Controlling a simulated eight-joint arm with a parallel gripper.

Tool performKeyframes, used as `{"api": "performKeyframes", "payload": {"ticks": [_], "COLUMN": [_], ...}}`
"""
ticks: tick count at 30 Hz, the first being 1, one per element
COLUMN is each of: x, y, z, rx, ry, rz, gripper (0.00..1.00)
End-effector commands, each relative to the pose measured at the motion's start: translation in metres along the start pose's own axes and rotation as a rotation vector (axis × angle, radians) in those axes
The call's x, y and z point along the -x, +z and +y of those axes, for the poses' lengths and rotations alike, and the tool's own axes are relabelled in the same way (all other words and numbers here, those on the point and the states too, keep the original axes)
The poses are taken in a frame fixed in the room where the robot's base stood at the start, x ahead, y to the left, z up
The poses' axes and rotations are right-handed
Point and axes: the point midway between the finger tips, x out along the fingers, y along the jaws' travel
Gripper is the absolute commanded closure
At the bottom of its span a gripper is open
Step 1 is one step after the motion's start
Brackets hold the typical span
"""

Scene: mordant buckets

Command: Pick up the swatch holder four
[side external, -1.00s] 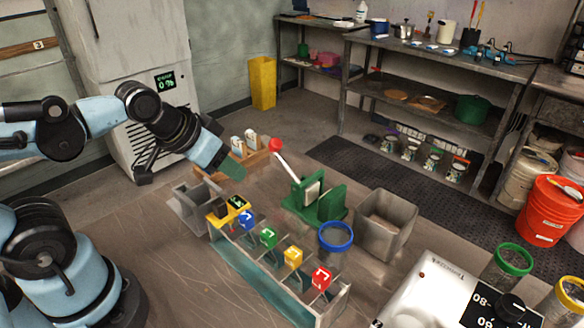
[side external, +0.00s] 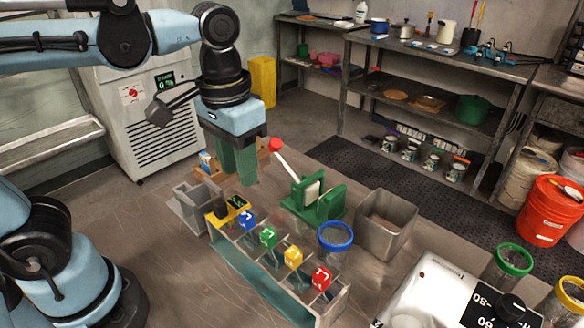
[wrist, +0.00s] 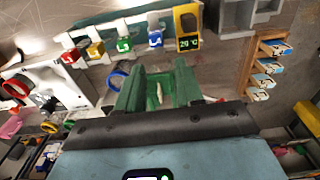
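My gripper (side external: 238,172) points down above the table, with two green fingers apart and nothing between them; in the wrist view its fingers (wrist: 158,80) are also apart. A wooden rack (side external: 262,156) with several small blue-and-white holders stands behind my gripper, which partly hides it. In the wrist view the rack (wrist: 247,72) is to the right of the fingers, with holders (wrist: 268,66) in a row. I cannot read their numbers or tell which is four.
A teal-sided trough (side external: 255,275) carries blue, green, yellow and red cubes and a yellow thermometer (side external: 234,208). A green lever press (side external: 315,200), blue-rimmed jar (side external: 336,238), grey bin (side external: 387,225) and grey divided container (side external: 193,205) stand nearby.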

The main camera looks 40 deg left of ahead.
Motion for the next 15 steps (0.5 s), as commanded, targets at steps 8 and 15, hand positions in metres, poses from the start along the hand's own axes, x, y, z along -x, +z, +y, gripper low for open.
{"api": "performKeyframes", "payload": {"ticks": [8,15], "x": [-0.015,-0.048], "y": [0.003,0.004], "z": [0.005,0.004], "rx": [0.001,0.000], "ry": [-0.012,-0.011], "rz": [-0.042,-0.040], "gripper": [0.64,0.64]}}
